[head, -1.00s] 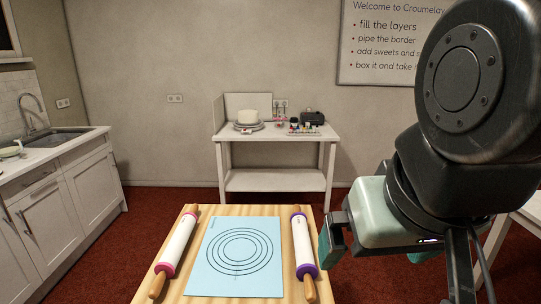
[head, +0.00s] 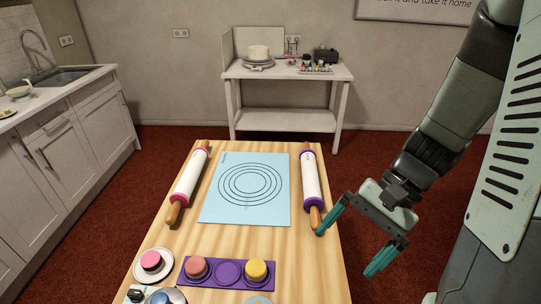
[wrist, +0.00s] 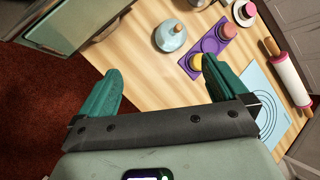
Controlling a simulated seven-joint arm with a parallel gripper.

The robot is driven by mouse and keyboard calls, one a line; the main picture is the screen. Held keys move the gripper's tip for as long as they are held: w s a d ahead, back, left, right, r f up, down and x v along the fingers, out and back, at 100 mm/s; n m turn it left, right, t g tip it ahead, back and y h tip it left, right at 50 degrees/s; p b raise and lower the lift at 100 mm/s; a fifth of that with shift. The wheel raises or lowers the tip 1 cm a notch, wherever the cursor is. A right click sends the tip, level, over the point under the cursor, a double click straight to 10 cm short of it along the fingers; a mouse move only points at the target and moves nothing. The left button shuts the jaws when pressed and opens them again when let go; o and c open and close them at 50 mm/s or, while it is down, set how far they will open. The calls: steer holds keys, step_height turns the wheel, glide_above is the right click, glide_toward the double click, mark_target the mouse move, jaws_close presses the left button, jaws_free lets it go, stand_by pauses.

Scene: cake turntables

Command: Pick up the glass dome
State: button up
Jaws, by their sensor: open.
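The glass dome (wrist: 171,37), pale blue and clear with a brown knob, stands on the wooden table in the wrist view. In the head view only the top edge of what looks like the dome (head: 258,300) shows at the bottom border. My gripper (head: 348,252) is open and empty, off the right edge of the table and to the right of the dome. In the wrist view, the dome lies beyond and roughly between the open fingers (wrist: 162,68), clear of them.
A purple tray (head: 228,284) with small round cakes sits beside the dome. A plate (head: 138,275) with a pink cake is left of it. Two rolling pins (head: 189,177) (head: 311,182) flank a blue mat (head: 272,215). A white side table (head: 285,120) stands at the back.

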steer(key=s+a+f+m+t+y, duration=0.2)
steer(key=f+m+y, duration=0.1)
steer(key=f+m, duration=0.2)
steer(key=s+a+f+m+t+y, duration=0.2)
steer(key=f+m+t+y, duration=0.1)
steer(key=f, duration=0.6)
steer(key=s+a+f+m+t+y, duration=0.2)
steer(key=f+m+t+y, duration=0.1)
steer(key=f+m, duration=0.4)
steer(key=shift+f+y, duration=0.15)
steer(key=shift+y, duration=0.65)
steer(key=shift+a+f, duration=0.1)
steer(key=shift+a, duration=0.2)
steer(key=x, duration=1)
steer(key=shift+a+r, duration=0.15)
steer(key=shift+r, duration=0.15)
